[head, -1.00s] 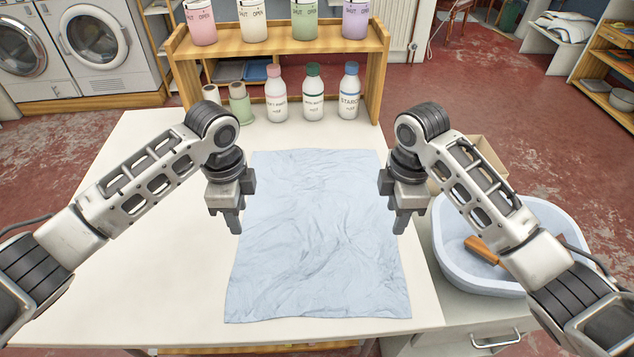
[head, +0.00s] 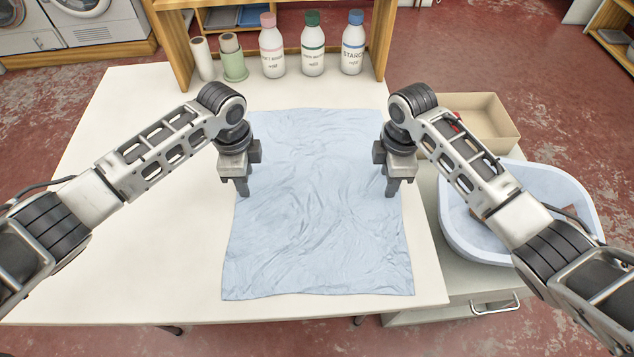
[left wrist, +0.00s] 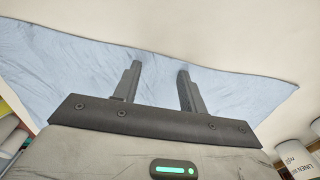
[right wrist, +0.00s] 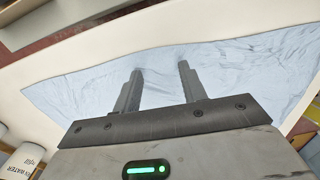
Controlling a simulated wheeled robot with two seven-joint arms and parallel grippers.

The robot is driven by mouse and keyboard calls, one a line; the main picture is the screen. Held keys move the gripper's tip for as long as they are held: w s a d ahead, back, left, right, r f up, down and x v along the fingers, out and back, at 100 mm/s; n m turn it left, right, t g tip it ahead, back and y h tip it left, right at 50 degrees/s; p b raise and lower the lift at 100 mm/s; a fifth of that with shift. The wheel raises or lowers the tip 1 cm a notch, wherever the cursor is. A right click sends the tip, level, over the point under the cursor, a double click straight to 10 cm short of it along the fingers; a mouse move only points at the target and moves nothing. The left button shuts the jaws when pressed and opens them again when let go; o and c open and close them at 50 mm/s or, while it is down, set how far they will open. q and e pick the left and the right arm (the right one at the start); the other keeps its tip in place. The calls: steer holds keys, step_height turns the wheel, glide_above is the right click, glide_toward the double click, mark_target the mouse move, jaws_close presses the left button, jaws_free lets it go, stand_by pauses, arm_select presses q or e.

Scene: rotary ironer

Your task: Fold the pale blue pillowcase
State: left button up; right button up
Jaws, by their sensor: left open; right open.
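The pale blue pillowcase (head: 318,235) lies flat and wrinkled on the white table, its long sides running from back to front. My left gripper (head: 243,190) is open and empty over its left edge. My right gripper (head: 393,188) is open and empty over its right edge. In the left wrist view the cloth (left wrist: 75,75) spreads beyond the two parted fingers (left wrist: 158,85). In the right wrist view the cloth (right wrist: 235,80) also lies beyond the parted fingers (right wrist: 160,88). I cannot tell whether any fingertip touches the cloth.
Several bottles (head: 312,45) stand at the back of the table (head: 130,200) by a wooden shelf (head: 382,40). A cardboard box (head: 490,120) and a pale blue basin (head: 560,190) sit at the right. The table left of the cloth is clear.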

arm_select(q)
steer(key=shift+f, duration=0.25)
arm_select(e)
steer(key=shift+f, duration=0.25)
arm_select(q)
steer(key=shift+r, duration=0.1)
arm_select(e)
steer(key=shift+r, duration=0.1)
arm_select(q)
jaws_close()
arm_select(e)
jaws_close()
